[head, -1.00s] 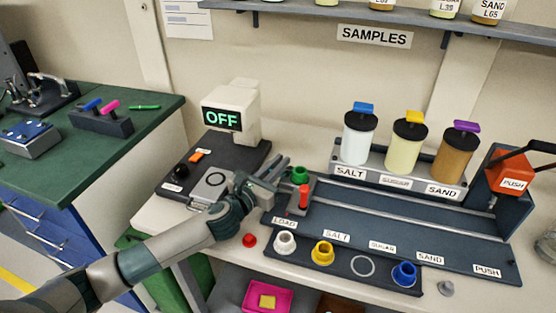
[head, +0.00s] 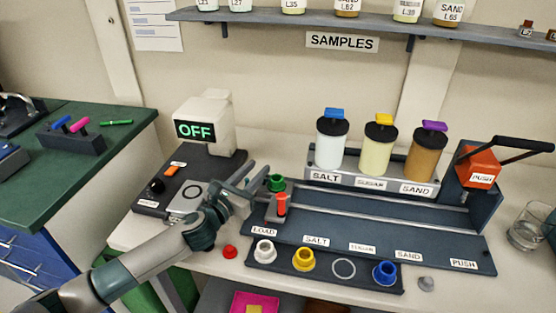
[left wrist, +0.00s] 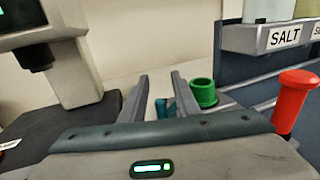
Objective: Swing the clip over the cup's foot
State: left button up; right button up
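The green cup (head: 276,182) stands at the LOAD end of the dark rail station. It also shows in the left wrist view (left wrist: 204,92), just right of the right finger. The clip's red upright handle (head: 281,204) stands just in front of the cup; it shows at the right of the left wrist view (left wrist: 294,98). How the clip sits against the cup's foot is hidden. My left gripper (head: 256,181) is beside the cup on its left. Its fingers (left wrist: 160,95) are open with a gap between them. A small teal piece (left wrist: 162,108) shows in that gap. My right gripper is not in view.
A balance (head: 203,130) reading OFF stands left of the station. Salt, sugar and sand dispensers (head: 380,145) stand behind the rail. A red PUSH block (head: 478,167) is at the right end.

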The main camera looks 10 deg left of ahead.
pick_arm(q)
jog(key=s+d+r, duration=0.3)
jog(key=d+r, duration=0.7)
jog(key=d, duration=0.1)
jog(key=shift+s+d+r, duration=0.15)
jog(key=shift+r, duration=0.05)
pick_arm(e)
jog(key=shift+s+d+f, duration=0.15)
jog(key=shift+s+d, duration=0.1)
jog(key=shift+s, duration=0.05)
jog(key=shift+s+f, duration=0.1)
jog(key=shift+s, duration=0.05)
